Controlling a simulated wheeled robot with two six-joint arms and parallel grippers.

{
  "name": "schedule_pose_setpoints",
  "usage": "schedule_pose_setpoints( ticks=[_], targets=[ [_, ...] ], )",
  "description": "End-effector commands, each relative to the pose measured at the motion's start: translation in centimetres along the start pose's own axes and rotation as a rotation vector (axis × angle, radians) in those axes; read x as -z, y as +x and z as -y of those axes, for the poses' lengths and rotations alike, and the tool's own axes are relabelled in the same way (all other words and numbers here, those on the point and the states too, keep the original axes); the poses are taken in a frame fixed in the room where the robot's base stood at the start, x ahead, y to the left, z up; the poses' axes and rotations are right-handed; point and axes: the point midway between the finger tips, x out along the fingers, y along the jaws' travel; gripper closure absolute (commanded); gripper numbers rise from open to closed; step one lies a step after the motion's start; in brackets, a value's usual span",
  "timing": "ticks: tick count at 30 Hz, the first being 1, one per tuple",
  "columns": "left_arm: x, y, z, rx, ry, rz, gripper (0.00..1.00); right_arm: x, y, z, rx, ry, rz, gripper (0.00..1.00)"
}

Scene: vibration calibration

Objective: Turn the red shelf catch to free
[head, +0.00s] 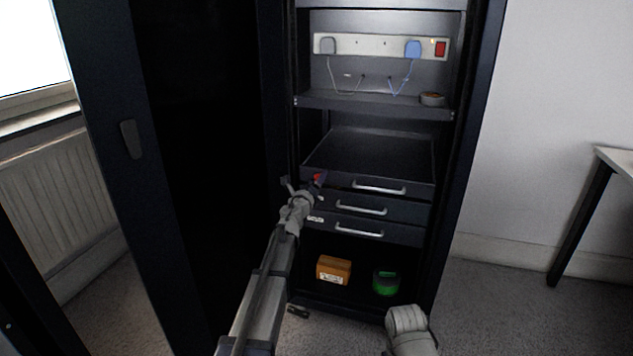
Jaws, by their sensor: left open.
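The red shelf catch (317,177) is a small red piece at the left front of the pull-out shelf (385,150) in the dark cabinet. My left gripper (306,184) is at the catch, with its open fingers close around or beside it. I cannot tell whether they touch it. The gripper hides part of the catch, so its setting is unclear. My right arm shows at the bottom right, but its gripper is not visible.
The cabinet door (160,150) stands open at the left. Below the shelf are drawers with metal handles (361,207). An orange box (334,269) and a green-black round item (386,282) sit at the bottom. A power strip (380,46) is above.

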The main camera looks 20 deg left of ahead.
Motion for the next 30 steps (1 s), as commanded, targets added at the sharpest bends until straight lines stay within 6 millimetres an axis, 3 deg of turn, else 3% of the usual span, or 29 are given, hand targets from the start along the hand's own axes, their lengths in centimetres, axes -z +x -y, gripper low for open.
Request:
schedule_pose_setpoints(
  ticks=[15,26,30],
  targets=[
    [0.1,-7.1,0.0,0.000,0.000,0.000,0.33,0.0,0.0,0.0,0.000,0.000,0.000,0.50],
    [0.0,-7.6,0.0,0.000,0.000,0.000,0.33,0.0,0.0,0.0,0.000,0.000,0.000,0.50],
    [0.0,-8.2,0.6,-0.024,-0.079,0.037,0.33,0.0,-0.2,0.0,0.000,0.000,0.000,0.50]
  ],
)
